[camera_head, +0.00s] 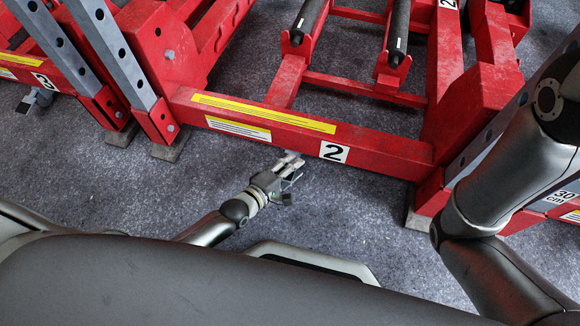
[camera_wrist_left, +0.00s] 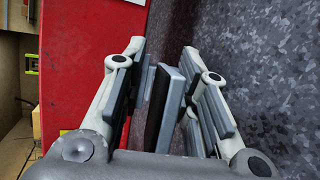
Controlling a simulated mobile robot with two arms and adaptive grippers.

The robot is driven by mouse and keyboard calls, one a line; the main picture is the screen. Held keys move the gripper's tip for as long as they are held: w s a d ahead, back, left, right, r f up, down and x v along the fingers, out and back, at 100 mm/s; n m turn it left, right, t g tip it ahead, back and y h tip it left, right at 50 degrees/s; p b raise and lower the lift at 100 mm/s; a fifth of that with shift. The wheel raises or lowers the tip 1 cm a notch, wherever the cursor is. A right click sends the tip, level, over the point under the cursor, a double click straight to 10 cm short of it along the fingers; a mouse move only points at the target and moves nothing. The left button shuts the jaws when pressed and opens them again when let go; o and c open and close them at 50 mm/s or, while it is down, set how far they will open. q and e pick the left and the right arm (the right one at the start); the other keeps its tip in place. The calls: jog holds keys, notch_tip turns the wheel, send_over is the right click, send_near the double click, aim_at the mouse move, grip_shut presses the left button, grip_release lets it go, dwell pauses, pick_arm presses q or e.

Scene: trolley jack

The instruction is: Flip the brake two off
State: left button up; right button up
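The red trolley jack beam marked "2" (camera_head: 334,152) lies across the middle of the head view. My left gripper (camera_head: 292,168) is in front of the beam, just left of the number plate. In the left wrist view, the brake's dark flat pedal with a grey edge (camera_wrist_left: 167,105) stands between the two fingers of my left gripper (camera_wrist_left: 160,95). The fingers are apart, one on each side of it. I cannot tell whether either touches it. The gripper hides most of the brake in the head view. My right gripper is out of view.
Another brake (camera_head: 38,98) shows at the beam marked "3" (camera_head: 43,81) on the left. Grey upright posts (camera_head: 118,55) and red frames stand around. Grey floor (camera_head: 130,195) in front of the beam is clear. My right arm is close to the right-hand post.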

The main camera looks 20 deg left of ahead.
pick_arm(q)
jog(key=v, duration=1.2)
jog(key=shift+s, duration=0.1)
